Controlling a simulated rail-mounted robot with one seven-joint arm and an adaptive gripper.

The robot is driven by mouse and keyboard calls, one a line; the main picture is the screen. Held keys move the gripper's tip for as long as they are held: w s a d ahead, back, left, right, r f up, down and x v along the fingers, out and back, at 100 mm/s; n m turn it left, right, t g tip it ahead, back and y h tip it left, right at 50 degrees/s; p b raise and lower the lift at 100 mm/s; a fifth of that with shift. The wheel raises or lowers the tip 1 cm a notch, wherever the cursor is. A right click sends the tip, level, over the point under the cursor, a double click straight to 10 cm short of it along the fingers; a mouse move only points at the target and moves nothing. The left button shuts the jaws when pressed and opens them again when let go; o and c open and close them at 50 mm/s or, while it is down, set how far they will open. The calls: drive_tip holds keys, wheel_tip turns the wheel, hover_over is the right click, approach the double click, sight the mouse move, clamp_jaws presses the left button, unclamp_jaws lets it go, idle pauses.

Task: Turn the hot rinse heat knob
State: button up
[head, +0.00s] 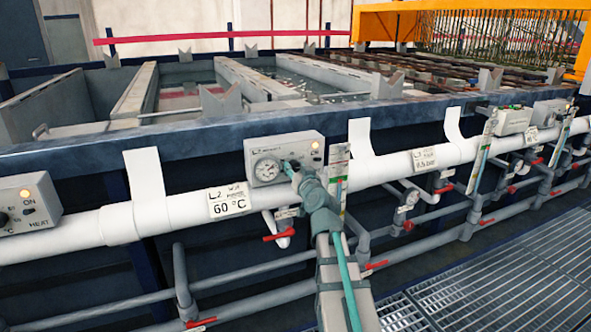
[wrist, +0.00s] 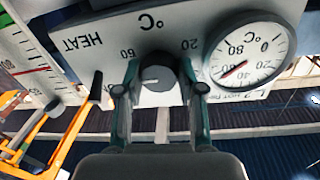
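In the wrist view the picture is upside down: the dark heat knob (wrist: 155,75) sits below a °C scale with 20 and 60 marks, and HEAT is printed to the left. A short pale mark on the knob lies roughly level in that view. My gripper (wrist: 160,82) has one finger on each side of the knob, with a small gap showing on the right. In the head view my gripper (head: 291,168) hides the knob.
A 60 °C label (head: 229,201) hangs left of the box. A strip gauge (head: 338,175) stands close to its right. Red-handled valves (head: 279,235) and grey pipes run below. Another heat box (head: 28,204) is at the far left. Grating (head: 480,275) covers the floor at right.

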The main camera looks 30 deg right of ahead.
drive_tip(key=c, duration=0.4)
drive_tip(key=shift+o, duration=0.2)
drive_tip(key=m+p, duration=0.1)
drive_tip(key=m, duration=0.1)
drive_tip(key=shift+r+m+p, duration=0.15)
drive_tip(key=shift+m+p, duration=0.15)
drive_tip(key=shift+p, duration=0.1)
drive_tip(key=shift+m+p, duration=0.75)
drive_tip(key=shift+m, duration=0.75)
drive_tip(key=o, duration=0.9)
drive_tip(key=shift+c, duration=0.2)
